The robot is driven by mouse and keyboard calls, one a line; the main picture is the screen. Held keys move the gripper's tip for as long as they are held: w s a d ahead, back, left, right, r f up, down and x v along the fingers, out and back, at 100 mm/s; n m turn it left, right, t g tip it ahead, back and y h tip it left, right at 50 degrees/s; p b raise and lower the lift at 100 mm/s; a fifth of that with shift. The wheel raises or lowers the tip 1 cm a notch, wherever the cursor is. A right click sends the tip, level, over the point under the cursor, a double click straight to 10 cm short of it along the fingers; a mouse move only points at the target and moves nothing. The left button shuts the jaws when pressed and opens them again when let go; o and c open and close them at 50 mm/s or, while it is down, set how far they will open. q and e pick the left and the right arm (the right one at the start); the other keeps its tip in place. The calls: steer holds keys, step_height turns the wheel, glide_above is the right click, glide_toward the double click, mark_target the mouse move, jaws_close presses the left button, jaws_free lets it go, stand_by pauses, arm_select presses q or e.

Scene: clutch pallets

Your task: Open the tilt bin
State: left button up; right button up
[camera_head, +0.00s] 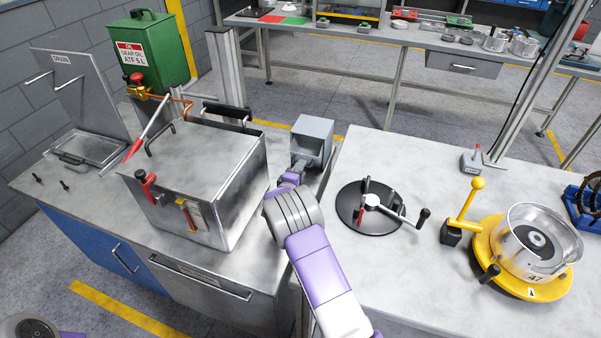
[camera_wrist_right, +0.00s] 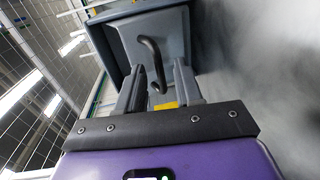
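The tilt bin (camera_head: 314,128) is a small grey box at the back of the workbench, between the large metal tank and the black hand-wheel. In the right wrist view its blue-grey front (camera_wrist_right: 180,40) fills the upper middle and carries a dark curved handle (camera_wrist_right: 150,55). My right gripper (camera_head: 297,166) reaches up to the bin's front. In the wrist view the right gripper (camera_wrist_right: 158,88) has its fingers apart, with the handle's lower end between them; I cannot tell whether they touch it. How far the bin is tilted is unclear.
The metal tank (camera_head: 201,165) with red-handled valves stands left of my right arm. The hand-wheel (camera_head: 371,207) with its crank is close on the right. Further right are a yellow lever (camera_head: 466,204) and a metal pot (camera_head: 538,245) on a yellow turntable.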

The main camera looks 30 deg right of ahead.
steer(key=shift+w+d, duration=0.2)
jaws_close()
stand_by(1.4)
